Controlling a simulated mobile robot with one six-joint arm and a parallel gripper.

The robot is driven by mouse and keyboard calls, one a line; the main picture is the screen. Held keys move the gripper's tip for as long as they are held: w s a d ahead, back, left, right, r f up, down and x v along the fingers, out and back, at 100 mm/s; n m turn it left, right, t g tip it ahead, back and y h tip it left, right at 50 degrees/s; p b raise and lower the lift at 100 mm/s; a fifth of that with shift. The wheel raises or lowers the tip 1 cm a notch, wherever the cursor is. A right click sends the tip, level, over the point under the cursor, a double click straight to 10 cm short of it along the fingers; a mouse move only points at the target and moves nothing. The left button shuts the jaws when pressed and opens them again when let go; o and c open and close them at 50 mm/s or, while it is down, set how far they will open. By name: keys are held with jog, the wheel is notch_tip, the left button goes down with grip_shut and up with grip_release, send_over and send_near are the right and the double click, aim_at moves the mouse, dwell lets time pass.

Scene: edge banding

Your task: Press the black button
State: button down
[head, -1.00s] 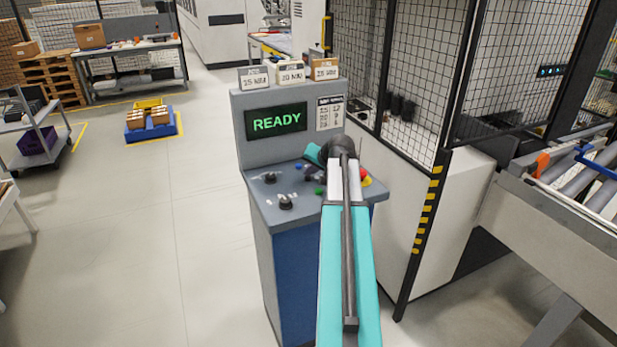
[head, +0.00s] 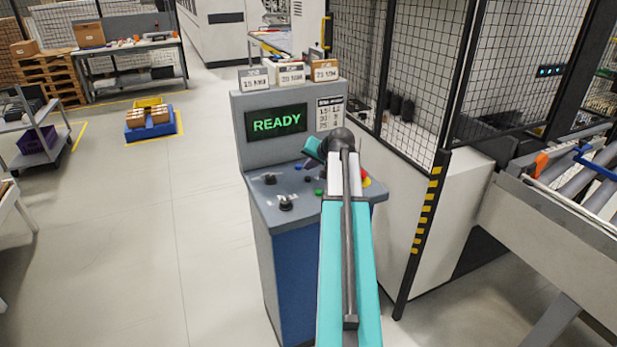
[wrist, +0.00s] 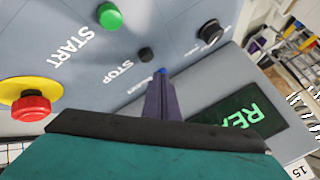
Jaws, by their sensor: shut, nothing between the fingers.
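The black button (wrist: 146,54) shows in the wrist view as a small dark cap beside the word STOP, on the grey sloped panel (head: 258,203). My gripper (wrist: 161,79) is shut and empty, its narrow dark fingers pointing at the panel. In the wrist view its tips sit just below and right of the black button, over a small blue button (wrist: 161,71). I cannot tell whether the tips touch the panel. In the head view my arm covers part of the panel, and I cannot make out the black button there.
A green START button (wrist: 110,16) and a red emergency button (wrist: 31,106) on a yellow base are nearby. A black knob (wrist: 210,32) is on the other side. The READY screen (head: 277,122) stands behind the panel. A mesh fence (head: 415,85) rises to the right.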

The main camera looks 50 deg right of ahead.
aim_at(309, 181)
jog(key=shift+r+p, duration=0.8)
jog(key=shift+r, duration=1)
